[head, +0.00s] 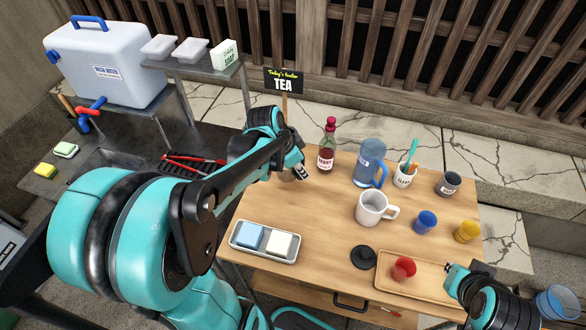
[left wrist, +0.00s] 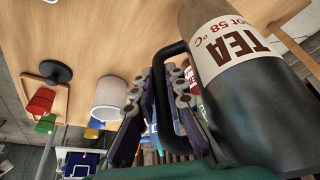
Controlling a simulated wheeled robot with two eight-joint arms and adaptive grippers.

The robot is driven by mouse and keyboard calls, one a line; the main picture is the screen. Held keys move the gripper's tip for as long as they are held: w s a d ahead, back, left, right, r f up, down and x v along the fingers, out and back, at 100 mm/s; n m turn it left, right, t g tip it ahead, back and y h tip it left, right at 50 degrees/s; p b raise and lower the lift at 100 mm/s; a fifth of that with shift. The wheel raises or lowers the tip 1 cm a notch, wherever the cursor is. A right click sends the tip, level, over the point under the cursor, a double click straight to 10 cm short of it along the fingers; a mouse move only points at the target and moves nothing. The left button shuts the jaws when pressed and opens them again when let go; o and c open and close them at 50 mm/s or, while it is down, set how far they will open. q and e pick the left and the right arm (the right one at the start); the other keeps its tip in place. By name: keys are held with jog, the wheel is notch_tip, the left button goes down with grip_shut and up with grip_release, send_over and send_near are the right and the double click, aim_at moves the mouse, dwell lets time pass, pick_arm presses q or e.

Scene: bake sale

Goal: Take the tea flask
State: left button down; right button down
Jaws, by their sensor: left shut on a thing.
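The tea flask (left wrist: 235,75) fills the right of the left wrist view. It is dark grey, with a white label reading TEA, hot 58 °C, and a black loop handle. My left gripper (left wrist: 167,72) is shut on that handle, one finger on each side of it. In the head view my left gripper (head: 300,170) is over the back left of the wooden table (head: 320,228), and my arm hides most or all of the flask there. My right gripper (head: 468,272) is at the bottom right beside a wooden tray; its finger opening is unclear.
A red-capped bottle (head: 326,150), blue pitcher (head: 368,160) and white mug (head: 372,208) stand close right of my left gripper. A tray with two sponges (head: 264,258) lies at the front left. A black lid (head: 363,257) and red cup (head: 403,268) are in front. A TEA sign (head: 284,82) rises behind.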

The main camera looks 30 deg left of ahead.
pick_arm(q)
jog(key=d+r+p, duration=0.2)
jog(key=d+r, duration=0.3)
jog(key=d, duration=0.3)
jog(key=shift+w, duration=0.35)
jog(key=shift+d, duration=0.15)
dwell(1.0)
